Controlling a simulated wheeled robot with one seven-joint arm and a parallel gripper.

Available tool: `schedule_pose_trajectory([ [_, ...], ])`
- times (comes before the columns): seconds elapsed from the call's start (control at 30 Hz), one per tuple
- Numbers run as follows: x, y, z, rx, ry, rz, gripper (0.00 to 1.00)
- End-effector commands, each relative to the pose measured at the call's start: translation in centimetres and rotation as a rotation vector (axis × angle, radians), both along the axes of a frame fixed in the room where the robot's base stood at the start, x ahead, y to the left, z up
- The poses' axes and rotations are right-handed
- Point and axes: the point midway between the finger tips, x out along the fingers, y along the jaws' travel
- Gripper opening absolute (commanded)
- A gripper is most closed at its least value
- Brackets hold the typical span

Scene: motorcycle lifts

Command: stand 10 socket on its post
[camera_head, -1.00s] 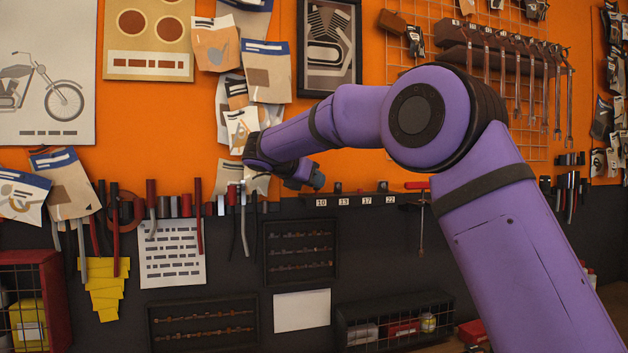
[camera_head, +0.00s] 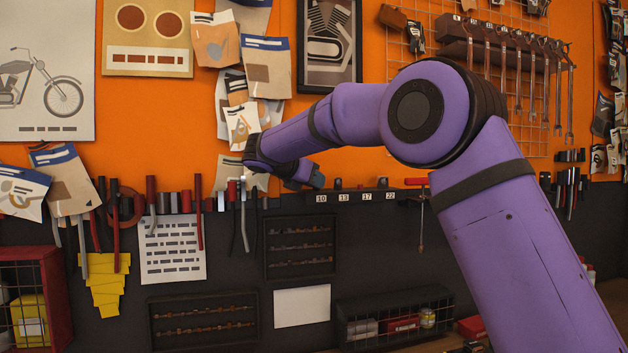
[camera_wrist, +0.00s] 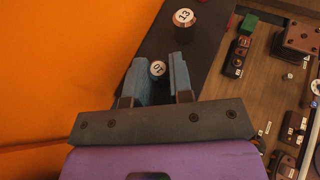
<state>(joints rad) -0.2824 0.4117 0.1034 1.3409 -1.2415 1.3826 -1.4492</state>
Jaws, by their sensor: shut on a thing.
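The 10 socket (camera_wrist: 157,69), a small round piece with a pale marked top, is between the two blue-grey fingers of my gripper (camera_wrist: 158,79) in the wrist view. The fingers are shut on it. In the head view my gripper (camera_head: 316,180) is just above the 10 label (camera_head: 321,198) at the left end of the dark rail (camera_head: 405,197). The fingers hide the socket there. The post under it is hidden, so I cannot tell whether the socket is around the post or above it.
The 13 socket (camera_wrist: 184,17) stands on the rail close beyond my fingers. The 17 label (camera_head: 367,197) and 22 label (camera_head: 390,196) are further right. The orange wall (camera_wrist: 60,60) is close on the left in the wrist view. Hanging handles (camera_head: 240,215) are left of the gripper.

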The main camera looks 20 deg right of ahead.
Motion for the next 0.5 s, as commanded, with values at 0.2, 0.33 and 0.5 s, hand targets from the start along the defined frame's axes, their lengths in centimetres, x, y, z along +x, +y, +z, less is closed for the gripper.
schedule_pose_trajectory([
  [0.2, 0.0, 0.0, -0.19, 0.0, 0.0, 0.0, 0.3],
  [0.33, 0.0, 0.0, -0.19, 0.0, 0.0, 0.0, 0.51],
  [0.5, 0.0, 0.0, -0.19, 0.0, 0.0, 0.0, 0.51],
])
